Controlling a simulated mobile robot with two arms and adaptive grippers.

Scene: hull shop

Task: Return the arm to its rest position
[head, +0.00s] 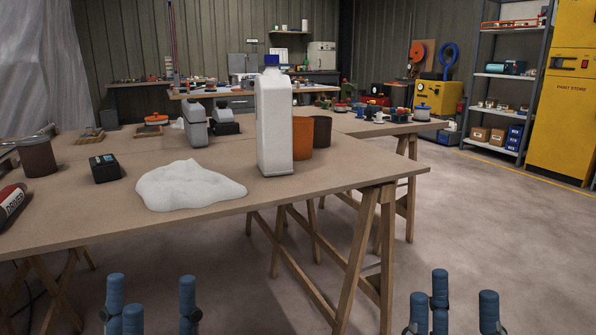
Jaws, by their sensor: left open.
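My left gripper (153,308) is at the bottom left of the head view, in front of the trestle table. Its blue fingers point up and stand apart, with nothing between them. My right gripper (460,311) is at the bottom right, over the concrete floor. Its blue fingers are also apart and empty. Only the finger ends of both grippers show. The rest of both arms is out of the picture. Neither gripper touches the table.
The floor at right is clear.

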